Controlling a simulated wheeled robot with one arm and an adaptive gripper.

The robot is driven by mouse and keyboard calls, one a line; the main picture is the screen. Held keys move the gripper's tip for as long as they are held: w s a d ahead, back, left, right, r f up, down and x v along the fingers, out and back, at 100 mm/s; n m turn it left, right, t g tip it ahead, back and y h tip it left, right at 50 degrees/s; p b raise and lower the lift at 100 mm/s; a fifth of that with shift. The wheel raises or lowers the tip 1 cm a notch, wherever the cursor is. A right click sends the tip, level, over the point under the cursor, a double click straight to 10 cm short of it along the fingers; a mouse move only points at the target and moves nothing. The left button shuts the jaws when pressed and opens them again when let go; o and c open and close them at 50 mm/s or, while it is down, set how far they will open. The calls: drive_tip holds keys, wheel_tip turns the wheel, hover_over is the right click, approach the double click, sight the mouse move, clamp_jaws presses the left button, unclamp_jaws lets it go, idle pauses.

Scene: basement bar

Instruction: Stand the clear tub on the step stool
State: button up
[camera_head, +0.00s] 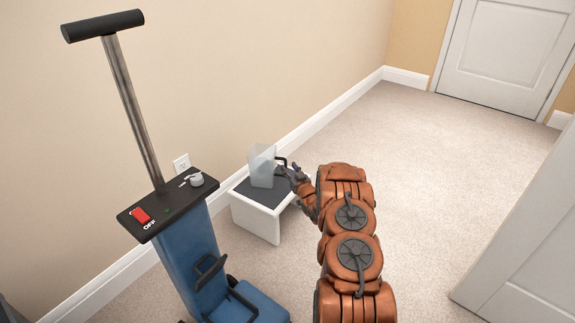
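The clear tub (261,168) is a pale, see-through container at the step stool, nearly upright. The step stool (255,216) is white with a dark grey top and stands by the left wall. The tub appears over the stool's top; I cannot tell whether its base touches it. My gripper (281,169) is at the tub's right side, with a dark finger against or very near its edge. The tub and the small size hide the fingertips, so I cannot tell whether they are closed on it.
A blue floor machine (190,258) with a tall handle and a red switch stands close in front of the stool on the left. A wall outlet (181,163) is behind it. Open carpet (430,160) lies to the right, with a white door (530,240) at the right edge.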

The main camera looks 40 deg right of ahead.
drive_tip(key=s+a+p, duration=0.2)
drive_tip(key=s, duration=0.6)
drive_tip(key=w+a+r+n+g, duration=0.1)
drive_tip(key=w+a+r+g, duration=0.1)
drive_tip(key=a+r+g, duration=0.35)
drive_tip(key=s+a+r+g+y, duration=0.1)
drive_tip(key=s+a+r+g, duration=0.5)
drive_tip(key=s+a+r, duration=0.35)
drive_tip(key=s+a+r+g+y, duration=0.1)
drive_tip(key=s+a+r+g, duration=0.2)
drive_tip(key=s+a, duration=0.4)
drive_tip(key=s+a+r+n+g, duration=0.1)
drive_tip(key=s+a+r+g, duration=0.2)
drive_tip(key=s, duration=1.8)
drive_tip(key=s+a+r+g+y, duration=0.1)
drive_tip(key=s+a+r+g, duration=0.3)
drive_tip(key=s+a, duration=0.7)
drive_tip(key=s+r, duration=0.1)
drive_tip(key=s, duration=0.2)
drive_tip(key=shift+a+r+y, duration=0.25)
drive_tip(key=shift+r+y, duration=0.05)
drive_tip(key=shift+r, duration=0.05)
